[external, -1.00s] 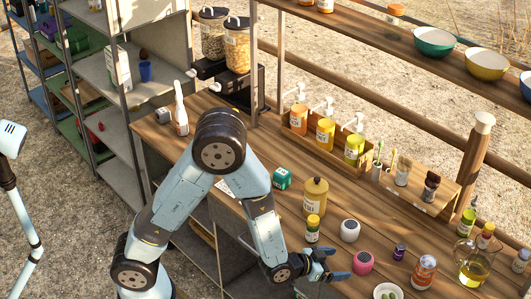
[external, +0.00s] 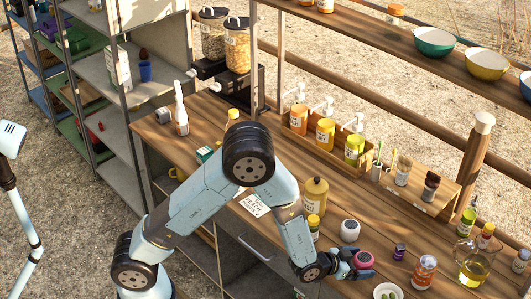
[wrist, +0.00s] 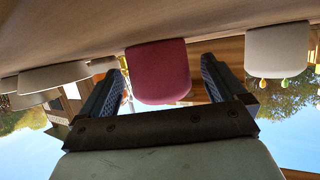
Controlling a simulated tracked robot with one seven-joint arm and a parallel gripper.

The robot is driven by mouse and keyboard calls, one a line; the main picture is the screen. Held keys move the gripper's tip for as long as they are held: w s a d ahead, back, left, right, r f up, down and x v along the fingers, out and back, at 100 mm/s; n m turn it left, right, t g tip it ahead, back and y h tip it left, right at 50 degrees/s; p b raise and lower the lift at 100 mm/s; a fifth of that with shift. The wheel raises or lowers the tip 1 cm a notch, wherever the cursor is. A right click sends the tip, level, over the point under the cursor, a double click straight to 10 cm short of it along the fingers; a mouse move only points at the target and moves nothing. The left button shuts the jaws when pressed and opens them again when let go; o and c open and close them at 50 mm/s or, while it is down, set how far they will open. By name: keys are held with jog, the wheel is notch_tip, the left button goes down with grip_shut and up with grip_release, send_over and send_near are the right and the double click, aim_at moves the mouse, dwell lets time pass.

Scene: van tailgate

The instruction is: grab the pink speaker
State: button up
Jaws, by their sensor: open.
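The pink speaker (external: 364,258) stands upright on the wooden counter, towards its front edge. My gripper (external: 361,264) is open and low over the counter, with its fingers reaching around the speaker in the external view. In the wrist view, which looks upside down, the speaker (wrist: 160,72) lies between the two open fingers of my gripper (wrist: 164,80). A gap shows on each side of it, so the fingers do not appear to grip it. The fingers hide part of the speaker's side in the external view.
A white speaker (external: 350,230) stands just behind my gripper. A yellow-green canister (external: 315,194) and a small bottle (external: 313,226) stand to the left, near my arm.

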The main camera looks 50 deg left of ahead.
jog(key=c, duration=1.2)
jog(key=shift+r, duration=0.1)
